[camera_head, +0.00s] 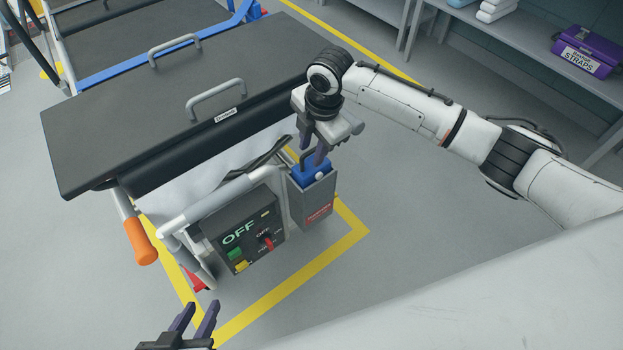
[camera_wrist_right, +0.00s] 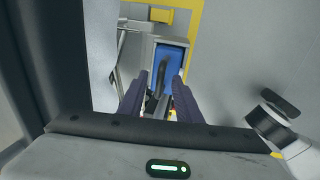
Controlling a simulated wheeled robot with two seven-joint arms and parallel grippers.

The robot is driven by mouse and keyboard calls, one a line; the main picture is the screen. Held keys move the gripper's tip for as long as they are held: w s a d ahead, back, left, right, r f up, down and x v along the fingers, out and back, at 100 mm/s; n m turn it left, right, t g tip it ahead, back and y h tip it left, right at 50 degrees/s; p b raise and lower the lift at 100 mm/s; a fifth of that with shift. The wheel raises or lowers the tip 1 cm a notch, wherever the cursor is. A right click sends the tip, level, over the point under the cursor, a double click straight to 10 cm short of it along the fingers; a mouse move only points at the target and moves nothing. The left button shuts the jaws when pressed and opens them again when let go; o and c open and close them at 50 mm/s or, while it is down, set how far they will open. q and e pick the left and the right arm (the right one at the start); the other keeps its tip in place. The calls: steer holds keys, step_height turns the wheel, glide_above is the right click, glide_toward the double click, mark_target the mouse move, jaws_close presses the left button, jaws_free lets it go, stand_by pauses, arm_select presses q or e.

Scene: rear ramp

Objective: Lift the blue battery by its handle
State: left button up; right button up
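The blue battery (camera_head: 311,173) sits upright in a grey holder (camera_head: 312,204) on the cart's end, only its top showing. Its dark handle (camera_head: 307,159) rises from the top, partly hidden by my right gripper (camera_head: 314,148), which points down just above the battery. In the right wrist view the blue top (camera_wrist_right: 177,57) and the dark handle (camera_wrist_right: 163,80) show between the two purple fingers (camera_wrist_right: 168,80). These fingers are apart; whether either touches the handle I cannot tell. My left gripper (camera_head: 196,315) is open and empty at the bottom of the head view.
A control box (camera_head: 245,232) marked OFF, with a red switch, is left of the holder. A white tube (camera_head: 225,197) and an orange grip (camera_head: 141,242) are nearby. The dark cart lid (camera_head: 170,105) lies behind. Open floor is to the right.

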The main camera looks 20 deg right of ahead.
steer(key=shift+w+f, duration=0.15)
steer(key=shift+f, duration=0.65)
steer(key=shift+c, duration=0.3)
jaws_close()
steer(key=shift+r, duration=0.1)
stand_by(0.3)
steer(key=shift+w+r, duration=0.1)
steer(key=shift+r, duration=0.05)
